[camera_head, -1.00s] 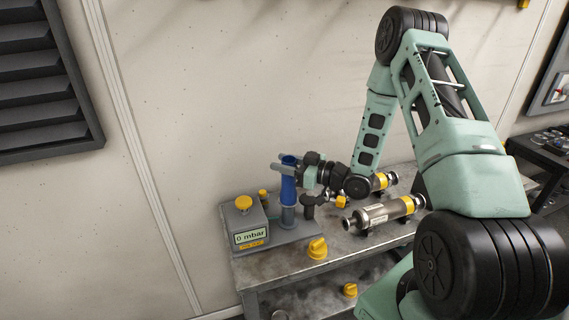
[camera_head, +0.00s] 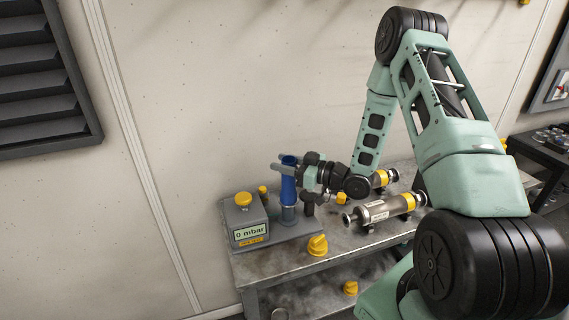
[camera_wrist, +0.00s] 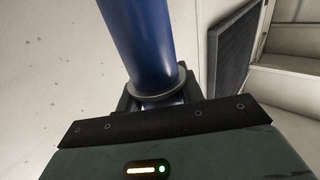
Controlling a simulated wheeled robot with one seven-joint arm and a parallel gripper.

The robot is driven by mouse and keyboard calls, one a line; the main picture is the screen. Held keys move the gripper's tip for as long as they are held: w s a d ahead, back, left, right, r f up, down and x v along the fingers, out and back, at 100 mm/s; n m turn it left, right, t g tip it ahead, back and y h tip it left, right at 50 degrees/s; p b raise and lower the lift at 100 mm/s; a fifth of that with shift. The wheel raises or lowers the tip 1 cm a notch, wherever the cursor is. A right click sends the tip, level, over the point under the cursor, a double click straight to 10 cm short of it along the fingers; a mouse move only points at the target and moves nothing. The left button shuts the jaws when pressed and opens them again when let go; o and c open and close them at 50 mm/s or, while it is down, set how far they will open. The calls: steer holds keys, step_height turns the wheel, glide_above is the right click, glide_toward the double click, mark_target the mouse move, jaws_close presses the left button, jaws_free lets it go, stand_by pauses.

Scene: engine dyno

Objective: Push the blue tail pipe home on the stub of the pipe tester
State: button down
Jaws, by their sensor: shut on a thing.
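The blue tail pipe (camera_head: 288,186) stands upright in the head view, above a grey stub (camera_head: 288,213) on the pipe tester (camera_head: 249,222). The tester's display reads 0 mbar. My gripper (camera_head: 287,168) is shut on the blue pipe near its upper end, coming from the right. In the wrist view the pipe (camera_wrist: 140,40) rises between my jaws, with a grey ring (camera_wrist: 155,83) around it. The pipe's lower end meets the stub in the head view; I cannot tell how far it sits on it.
The tester stands on a metal bench (camera_head: 290,262). A yellow knob-like cap (camera_head: 317,245) lies near the front edge. Metal canisters with yellow bands (camera_head: 384,209) lie to the right. A dark upright post (camera_head: 308,203) stands close beside the pipe. A wall rises behind.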

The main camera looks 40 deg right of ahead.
steer(key=shift+f+b, duration=1.05)
steer(key=shift+f, duration=0.15)
stand_by(0.5)
steer(key=c, duration=0.8)
jaws_free()
steer(key=b+v, duration=0.4)
steer(key=v, duration=1.3)
steer(key=shift+s+d, duration=0.15)
